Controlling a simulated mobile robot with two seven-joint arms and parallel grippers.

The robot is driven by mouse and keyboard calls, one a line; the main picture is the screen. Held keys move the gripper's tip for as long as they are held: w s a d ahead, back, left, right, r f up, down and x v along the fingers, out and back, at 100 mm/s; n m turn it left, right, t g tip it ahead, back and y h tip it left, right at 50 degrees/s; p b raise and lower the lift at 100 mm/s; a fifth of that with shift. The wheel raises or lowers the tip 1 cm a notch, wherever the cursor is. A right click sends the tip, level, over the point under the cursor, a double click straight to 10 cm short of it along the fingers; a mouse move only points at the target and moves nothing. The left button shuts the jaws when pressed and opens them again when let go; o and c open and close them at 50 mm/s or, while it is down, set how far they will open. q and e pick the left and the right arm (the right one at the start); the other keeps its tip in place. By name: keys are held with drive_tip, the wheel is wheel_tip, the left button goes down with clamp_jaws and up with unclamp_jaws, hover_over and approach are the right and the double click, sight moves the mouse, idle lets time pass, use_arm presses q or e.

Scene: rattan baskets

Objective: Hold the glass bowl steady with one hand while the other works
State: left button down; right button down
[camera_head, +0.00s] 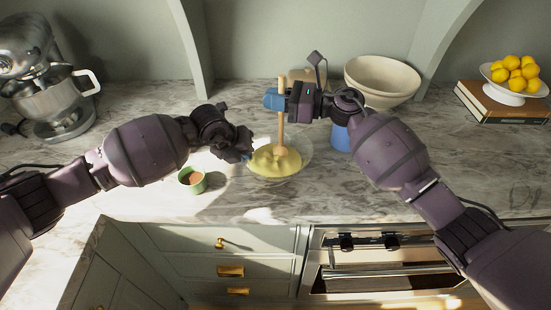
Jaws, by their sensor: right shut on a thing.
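The glass bowl (301,164) sits on the marble counter near its front edge, with a pale yellow mixture (268,166) inside. A wooden spoon (282,125) stands nearly upright with its lower end in the mixture. My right gripper (277,101) is shut on the spoon's handle above the bowl. My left gripper (247,149) is at the bowl's left rim. Its fingers are dark and small here, so I cannot tell whether they are open or shut, or whether they touch the rim.
A small green cup (191,181) with brown contents stands left of the bowl. A blue container (340,138) and a large cream bowl (382,78) are to the right. A stand mixer (45,85) is far left; lemons (515,68) on books (490,103) are far right.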

drive_tip(key=a, duration=0.1)
drive_tip(key=s+a, duration=0.2)
drive_tip(key=a, duration=0.1)
idle(4.6)
